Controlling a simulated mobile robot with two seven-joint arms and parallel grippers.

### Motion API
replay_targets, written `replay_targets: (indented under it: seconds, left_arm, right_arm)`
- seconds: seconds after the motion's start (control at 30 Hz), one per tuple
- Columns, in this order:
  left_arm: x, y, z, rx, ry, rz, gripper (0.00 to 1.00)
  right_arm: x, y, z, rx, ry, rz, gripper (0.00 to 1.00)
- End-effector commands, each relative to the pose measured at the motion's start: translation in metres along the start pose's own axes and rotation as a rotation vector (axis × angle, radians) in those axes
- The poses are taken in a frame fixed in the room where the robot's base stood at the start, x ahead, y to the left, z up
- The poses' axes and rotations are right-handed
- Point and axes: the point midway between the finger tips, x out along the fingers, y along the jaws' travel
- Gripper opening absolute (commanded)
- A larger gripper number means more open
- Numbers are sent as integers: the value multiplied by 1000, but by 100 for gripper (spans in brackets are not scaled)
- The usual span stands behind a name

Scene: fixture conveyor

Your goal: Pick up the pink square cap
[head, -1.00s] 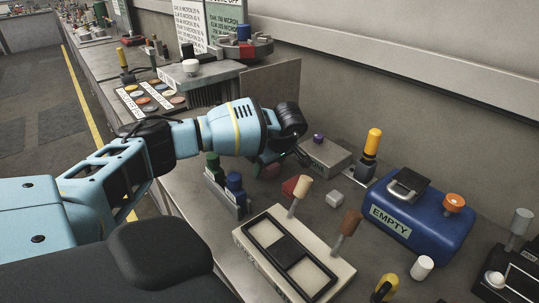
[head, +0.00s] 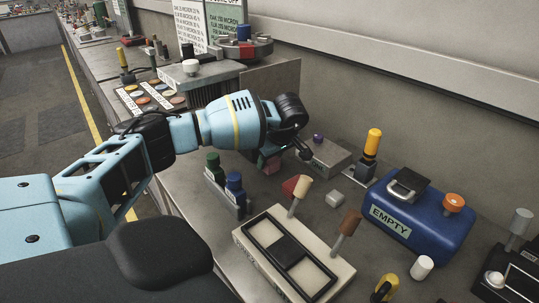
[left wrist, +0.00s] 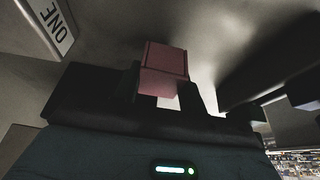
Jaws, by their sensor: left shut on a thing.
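The pink square cap (head: 272,166) is beneath my left wrist in the head view, partly hidden by the gripper. In the left wrist view the cap (left wrist: 164,62) stands between the two dark fingers. My left gripper (left wrist: 164,88) is shut on it. In the head view the gripper (head: 266,157) is mostly hidden behind my wrist. The cap looks slightly above the bench, though the gap is hard to judge. My right gripper is not in view.
A holder with green and blue caps (head: 234,182) stands in front. A grey box with a purple knob (head: 326,157) is to the right, then a blue EMPTY box (head: 420,222). A framed tray (head: 242,237) is nearer.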

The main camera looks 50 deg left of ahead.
Motion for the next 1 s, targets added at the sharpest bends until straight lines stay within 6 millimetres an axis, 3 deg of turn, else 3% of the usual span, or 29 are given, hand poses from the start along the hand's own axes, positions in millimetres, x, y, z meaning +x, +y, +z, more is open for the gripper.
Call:
replay_targets:
  seconds: [0.2,0.4,1.0]
  left_arm:
    - [-41,1,-17,-3,0,4,20]
    - [-64,0,-27,-2,0,2,20]
    - [-71,0,-30,-1,0,0,20]
  right_arm:
    - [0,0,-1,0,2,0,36]
    - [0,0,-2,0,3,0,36]
    - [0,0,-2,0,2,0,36]
